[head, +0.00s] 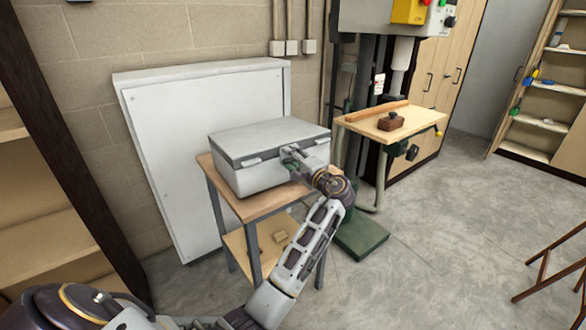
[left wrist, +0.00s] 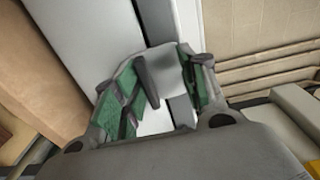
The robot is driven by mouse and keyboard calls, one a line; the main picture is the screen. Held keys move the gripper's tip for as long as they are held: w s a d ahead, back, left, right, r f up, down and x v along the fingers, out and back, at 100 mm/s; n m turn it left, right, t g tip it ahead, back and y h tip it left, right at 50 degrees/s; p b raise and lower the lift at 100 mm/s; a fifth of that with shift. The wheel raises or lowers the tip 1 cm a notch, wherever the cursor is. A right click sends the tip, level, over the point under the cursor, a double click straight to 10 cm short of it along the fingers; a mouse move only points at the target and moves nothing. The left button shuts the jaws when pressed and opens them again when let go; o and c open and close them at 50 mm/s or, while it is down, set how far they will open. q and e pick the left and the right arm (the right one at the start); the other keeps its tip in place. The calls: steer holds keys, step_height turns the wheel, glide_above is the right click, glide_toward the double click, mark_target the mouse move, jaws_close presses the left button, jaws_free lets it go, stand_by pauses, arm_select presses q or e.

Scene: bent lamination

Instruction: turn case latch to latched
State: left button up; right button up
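The grey case (head: 262,150) sits with its lid down on a small wooden-topped table. One latch (head: 250,162) shows on the left of its front face. My left gripper (head: 290,153) is at the right part of the front face, near the lid seam, and hides what is there. In the left wrist view, the green-padded fingers (left wrist: 158,98) stand apart, one on each side of a pale piece with a dark lever-like bar (left wrist: 147,80). The dark seam runs behind them. I cannot tell whether the fingers touch the piece. My right gripper is not in view.
A white panel (head: 165,140) leans on the wall behind. A drill press table (head: 415,120) stands to the right. The floor at right is mostly free.

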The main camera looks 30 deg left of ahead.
arm_select(q)
step_height(320, 180, up, 6)
steer(key=shift+d+f, duration=0.15)
stand_by(0.3)
steer(key=shift+s+d, duration=0.1)
steer(key=shift+d, duration=0.05)
